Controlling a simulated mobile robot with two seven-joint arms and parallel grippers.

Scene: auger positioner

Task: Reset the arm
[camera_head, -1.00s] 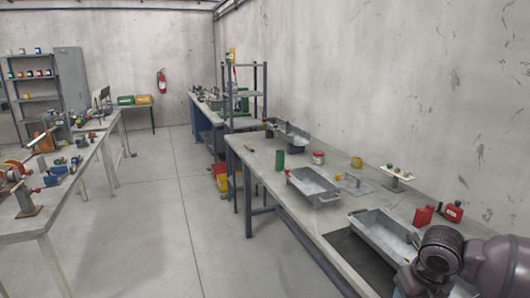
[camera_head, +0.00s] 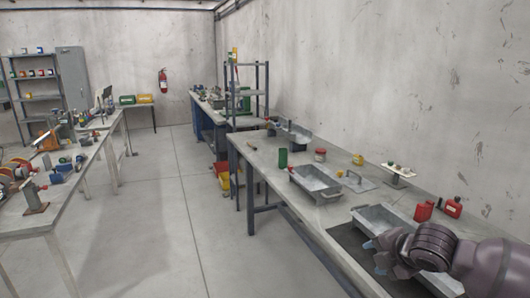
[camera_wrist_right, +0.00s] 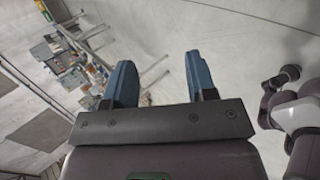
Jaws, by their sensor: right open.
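My right gripper (camera_head: 374,256) is at the lower right of the head view, over the near end of the right workbench, close to the dark mat. In the right wrist view its two blue fingers (camera_wrist_right: 162,84) stand wide apart with nothing between them. My left gripper is not in the head view. Another dark arm part shows at the right of the wrist view.
The right workbench (camera_head: 268,156) holds metal trays (camera_head: 316,182), a green can (camera_head: 283,158), red containers (camera_head: 424,211) and a dark mat (camera_head: 345,240). A left table (camera_head: 20,222) carries several tools. The floor (camera_head: 170,200) between them is clear.

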